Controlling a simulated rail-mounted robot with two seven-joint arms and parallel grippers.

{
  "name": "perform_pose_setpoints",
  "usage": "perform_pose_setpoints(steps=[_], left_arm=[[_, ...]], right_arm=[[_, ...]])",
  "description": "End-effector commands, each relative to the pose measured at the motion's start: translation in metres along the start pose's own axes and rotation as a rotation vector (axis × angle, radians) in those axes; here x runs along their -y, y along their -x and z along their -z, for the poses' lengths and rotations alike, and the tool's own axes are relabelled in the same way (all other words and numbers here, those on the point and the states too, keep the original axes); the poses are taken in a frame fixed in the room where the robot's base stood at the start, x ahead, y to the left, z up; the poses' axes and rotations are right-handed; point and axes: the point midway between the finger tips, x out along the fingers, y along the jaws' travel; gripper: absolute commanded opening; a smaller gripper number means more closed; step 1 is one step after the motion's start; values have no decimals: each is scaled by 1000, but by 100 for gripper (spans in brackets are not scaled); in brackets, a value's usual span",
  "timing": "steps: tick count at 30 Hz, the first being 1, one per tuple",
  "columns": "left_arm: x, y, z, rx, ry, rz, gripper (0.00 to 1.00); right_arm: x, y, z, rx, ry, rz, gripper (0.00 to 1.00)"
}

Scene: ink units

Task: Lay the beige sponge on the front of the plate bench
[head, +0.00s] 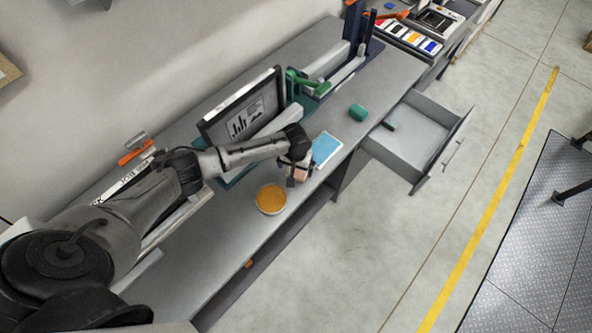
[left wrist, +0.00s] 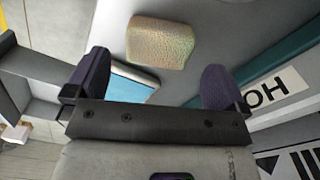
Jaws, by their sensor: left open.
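The beige sponge (left wrist: 160,42) shows in the left wrist view as a rounded block just beyond my left gripper's fingertips, lying across the space between them. In the head view the sponge (head: 301,174) is a small pinkish-beige patch, partly hidden by the gripper. My left gripper (left wrist: 155,82) is open, its two dark fingers apart with nothing clamped. In the head view my left gripper (head: 299,179) is over the front part of the grey bench (head: 236,228). I cannot tell whether the sponge touches the bench top. My right gripper is not in view.
A bowl of orange material (head: 270,198) stands close, nearer the camera. A blue-and-white flat item (head: 326,149) lies just beyond the gripper, then a green cylinder (head: 357,112). An open drawer (head: 408,140) juts out at right. A dark-framed panel (head: 243,107) stands behind.

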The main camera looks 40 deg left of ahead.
Motion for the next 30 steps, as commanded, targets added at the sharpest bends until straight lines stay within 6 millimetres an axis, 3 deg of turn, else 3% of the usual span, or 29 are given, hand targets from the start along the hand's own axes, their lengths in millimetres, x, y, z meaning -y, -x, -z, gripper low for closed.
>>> perform_pose_setpoints(steps=[6, 12, 23, 26, 30], left_arm=[[0, 41, 0, -2, -1, -1, 100], [0, 66, 0, -1, -1, -1, 100], [-2, 76, -4, 1, -10, -3, 100], [-15, 67, -22, 2, -68, -18, 100], [-46, 46, -79, -12, -234, -75, 100]], right_arm=[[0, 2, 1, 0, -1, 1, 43], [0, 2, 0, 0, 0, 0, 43], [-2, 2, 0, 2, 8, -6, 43], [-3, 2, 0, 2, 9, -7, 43], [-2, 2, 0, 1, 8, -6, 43]])
